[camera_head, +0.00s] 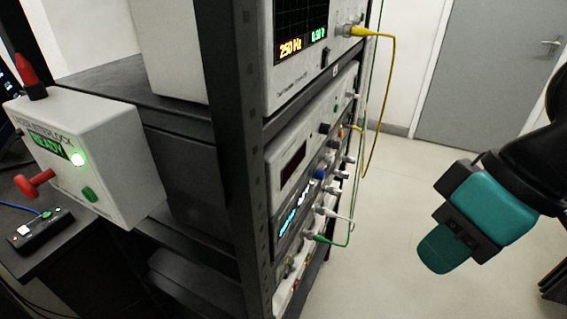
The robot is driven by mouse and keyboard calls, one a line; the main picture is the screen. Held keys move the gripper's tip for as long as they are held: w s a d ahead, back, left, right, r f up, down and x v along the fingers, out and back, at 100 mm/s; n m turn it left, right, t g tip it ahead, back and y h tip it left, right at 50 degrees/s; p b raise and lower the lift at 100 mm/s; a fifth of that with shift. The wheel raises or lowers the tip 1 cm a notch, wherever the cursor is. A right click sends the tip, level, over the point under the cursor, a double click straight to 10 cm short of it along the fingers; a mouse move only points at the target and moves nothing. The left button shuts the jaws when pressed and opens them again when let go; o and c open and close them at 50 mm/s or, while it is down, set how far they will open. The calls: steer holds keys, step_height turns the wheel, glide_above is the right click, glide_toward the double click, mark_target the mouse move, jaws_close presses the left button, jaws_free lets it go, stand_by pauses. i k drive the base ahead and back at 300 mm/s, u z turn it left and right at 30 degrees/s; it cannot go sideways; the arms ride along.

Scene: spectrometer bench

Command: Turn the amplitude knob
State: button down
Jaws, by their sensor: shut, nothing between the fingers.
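The instrument rack shows at a steep angle in the middle of the view, with small knobs on its front panels. A blue knob (319,174) stands out on one of the lower units; no label can be read, so I cannot tell which knob is the amplitude knob. My gripper (441,252), teal and black, hangs in free air at the right. It is shut and empty, well apart from the rack's panels.
An oscilloscope (300,50) reads 250 Hz above the lower units. Yellow (388,90), white and green cables hang out from the panels. A laser interlock box (100,150) reading READY stands left. Open floor (385,230) lies between rack and gripper; a grey door (485,75) stands behind.

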mark_target(328, 158)
steer(key=u, duration=0.1)
steer(key=k, duration=0.1)
steer(key=z, duration=1.15)
steer(key=i, duration=0.45)
steer(key=u, duration=1.8)
